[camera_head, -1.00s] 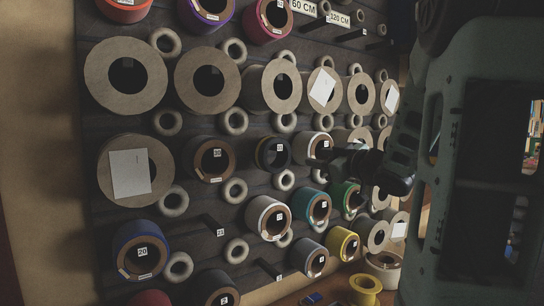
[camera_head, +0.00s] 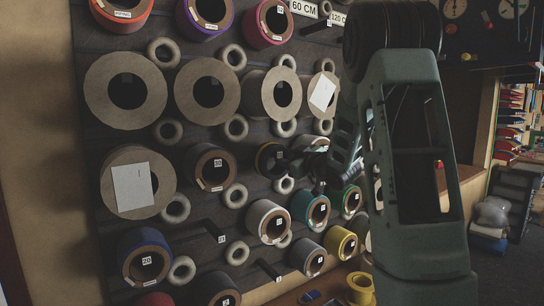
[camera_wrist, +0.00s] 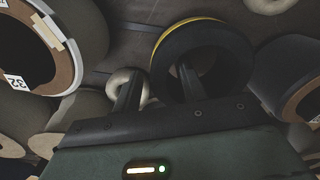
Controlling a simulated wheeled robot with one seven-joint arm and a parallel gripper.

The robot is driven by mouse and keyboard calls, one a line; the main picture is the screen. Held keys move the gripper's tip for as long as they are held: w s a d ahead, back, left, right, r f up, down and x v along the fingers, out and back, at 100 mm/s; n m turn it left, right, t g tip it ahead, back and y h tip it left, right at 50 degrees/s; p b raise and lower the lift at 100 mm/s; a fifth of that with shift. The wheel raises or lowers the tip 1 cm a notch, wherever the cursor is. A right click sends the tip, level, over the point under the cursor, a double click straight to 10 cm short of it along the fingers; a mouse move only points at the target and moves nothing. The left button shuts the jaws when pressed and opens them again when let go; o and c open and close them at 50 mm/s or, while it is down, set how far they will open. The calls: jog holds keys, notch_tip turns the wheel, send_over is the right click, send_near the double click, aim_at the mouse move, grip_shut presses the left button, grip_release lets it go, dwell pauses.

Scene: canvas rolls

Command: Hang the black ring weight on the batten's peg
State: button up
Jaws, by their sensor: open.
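A black ring with a yellow edge (camera_wrist: 235,45) fills the upper middle of the wrist view. It seems to match the dark ring (camera_head: 270,158) at mid-height on the panel in the head view; I cannot tell what it rests on. My gripper (camera_wrist: 157,78) is open. In the wrist view its right finger overlaps the ring's hole and its left finger lies outside the ring's left side; whether either touches is unclear. In the head view my gripper (camera_head: 314,172) is dark and partly hidden among the rolls. Bare dark pegs (camera_head: 213,229) stick out of the lower panel.
Large canvas rolls (camera_head: 125,90) and pale ring weights (camera_head: 236,128) crowd the panel. A roll labelled 32 (camera_wrist: 62,75) is close on the left in the wrist view, and another roll (camera_wrist: 290,75) on the right. A yellow spool (camera_head: 360,287) stands at the bottom.

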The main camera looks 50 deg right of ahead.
jog(key=shift+p+x, duration=0.45)
jog(key=shift+x, duration=0.9)
grip_shut()
jog(key=shift+r, duration=0.15)
jog(key=shift+r, duration=0.15)
